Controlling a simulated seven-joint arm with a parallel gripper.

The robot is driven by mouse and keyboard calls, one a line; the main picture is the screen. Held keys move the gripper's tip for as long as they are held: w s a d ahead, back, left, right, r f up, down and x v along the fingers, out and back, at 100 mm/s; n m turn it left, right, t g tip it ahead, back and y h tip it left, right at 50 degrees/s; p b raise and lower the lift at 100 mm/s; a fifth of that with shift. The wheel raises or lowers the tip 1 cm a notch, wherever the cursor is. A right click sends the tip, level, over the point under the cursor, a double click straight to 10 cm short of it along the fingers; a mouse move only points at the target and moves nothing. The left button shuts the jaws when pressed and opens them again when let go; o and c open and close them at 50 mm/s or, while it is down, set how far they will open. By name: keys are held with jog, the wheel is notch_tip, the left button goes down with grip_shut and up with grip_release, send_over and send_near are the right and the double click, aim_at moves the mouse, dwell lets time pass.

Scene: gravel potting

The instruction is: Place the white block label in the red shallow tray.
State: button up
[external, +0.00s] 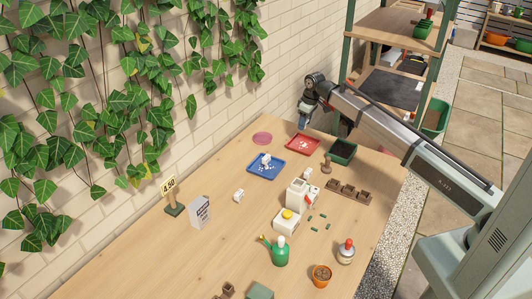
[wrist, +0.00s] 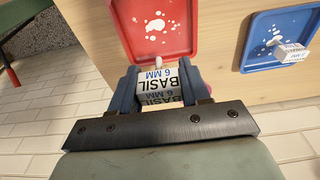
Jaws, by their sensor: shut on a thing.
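My gripper (wrist: 160,76) is shut on a white block label (wrist: 158,88) printed "BASIL 6 MM" in the wrist view. In the external view my gripper (external: 304,124) is in the air near the far edge of the table, above and behind the red shallow tray (external: 290,144); the held block cannot be made out there. The red tray also shows in the wrist view (wrist: 126,22), just beyond the fingertips, with white gravel bits in it. The block appears apart from the tray floor.
A blue tray (external: 253,171) with gravel and another white block (external: 266,158) lies beside the red tray. A dark planter (external: 342,151) stands right of it, a pink saucer (external: 262,138) left. The left tabletop is mostly clear.

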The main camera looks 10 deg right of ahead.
aim_at(302, 145)
jog(key=shift+f, duration=4.4)
jog(key=shift+f, duration=0.1)
jog(key=o, duration=1)
jog(key=r, duration=0.4)
jog(key=s+d+r, duration=0.1)
jog(key=r, duration=0.7)
jog(key=shift+s+d, duration=0.15)
